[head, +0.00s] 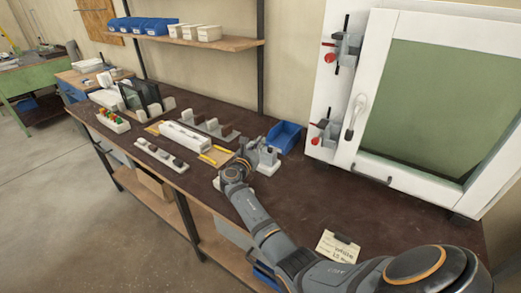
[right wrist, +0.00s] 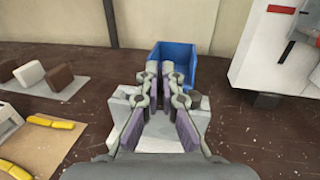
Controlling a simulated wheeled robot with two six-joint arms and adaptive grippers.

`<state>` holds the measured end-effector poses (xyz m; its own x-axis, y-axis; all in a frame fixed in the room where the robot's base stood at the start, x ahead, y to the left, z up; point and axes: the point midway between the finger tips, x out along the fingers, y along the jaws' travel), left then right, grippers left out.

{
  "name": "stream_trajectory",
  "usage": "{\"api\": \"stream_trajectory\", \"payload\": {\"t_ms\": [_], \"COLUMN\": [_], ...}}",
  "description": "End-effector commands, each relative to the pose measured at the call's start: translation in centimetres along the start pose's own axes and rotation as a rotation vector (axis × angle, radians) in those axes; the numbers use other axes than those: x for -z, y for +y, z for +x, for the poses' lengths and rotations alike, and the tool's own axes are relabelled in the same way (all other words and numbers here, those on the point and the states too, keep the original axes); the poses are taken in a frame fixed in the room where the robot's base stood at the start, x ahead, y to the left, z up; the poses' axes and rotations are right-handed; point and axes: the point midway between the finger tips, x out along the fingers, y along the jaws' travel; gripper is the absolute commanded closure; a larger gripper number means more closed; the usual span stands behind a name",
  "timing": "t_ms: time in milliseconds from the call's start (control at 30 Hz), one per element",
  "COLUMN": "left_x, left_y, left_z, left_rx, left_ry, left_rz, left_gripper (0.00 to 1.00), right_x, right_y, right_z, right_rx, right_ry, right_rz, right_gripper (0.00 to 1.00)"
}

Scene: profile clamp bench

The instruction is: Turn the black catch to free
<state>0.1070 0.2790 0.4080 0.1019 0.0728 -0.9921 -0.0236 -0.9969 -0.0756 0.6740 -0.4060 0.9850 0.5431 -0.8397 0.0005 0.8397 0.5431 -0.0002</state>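My right gripper (head: 262,150) is over the bench, at a pale block (head: 268,168) in front of the blue bin. In the right wrist view the gripper (right wrist: 167,75) has its two fingers apart, with a gap between the purple pads. The pale block (right wrist: 125,100) lies under and around the fingers; contact cannot be told. A small dark grey knob (right wrist: 194,98) shows beside the right finger. Black-handled clamps with red tips, an upper one (head: 347,47) and a lower one (head: 326,132), sit on the white cabinet frame. I cannot tell which part is the black catch. My left gripper is out of view.
The blue bin (head: 284,137) stands just behind the gripper. The white cabinet (head: 378,160) with a green pane and a grey handle (head: 353,117) stands at the right. White holders and a long white part (head: 195,137) lie left. A note card (head: 338,247) lies near the front edge.

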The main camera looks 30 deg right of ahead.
Motion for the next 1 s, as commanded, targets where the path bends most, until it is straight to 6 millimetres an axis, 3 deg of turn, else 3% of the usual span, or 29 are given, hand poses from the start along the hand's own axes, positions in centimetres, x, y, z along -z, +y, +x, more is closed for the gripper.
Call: {"api": "stream_trajectory", "payload": {"t_ms": [33, 333, 967, 1000], "left_x": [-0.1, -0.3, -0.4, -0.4], "left_y": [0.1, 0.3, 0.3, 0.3], "left_z": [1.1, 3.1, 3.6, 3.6], "left_rx": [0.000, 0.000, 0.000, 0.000], "left_ry": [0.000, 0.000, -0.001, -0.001], "left_rz": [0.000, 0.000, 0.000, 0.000], "left_gripper": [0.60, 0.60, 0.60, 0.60], "right_x": [0.5, 0.2, 0.0, 0.0], "right_y": [0.2, 0.3, 0.3, 0.3], "right_z": [0.0, 0.1, 0.0, 0.0], "right_rx": [0.028, 0.159, 0.197, 0.197], "right_ry": [0.000, 0.000, 0.000, 0.000], "right_rz": [0.002, 0.000, 0.000, 0.000], "right_gripper": [1.00, 1.00, 1.00, 0.91]}}
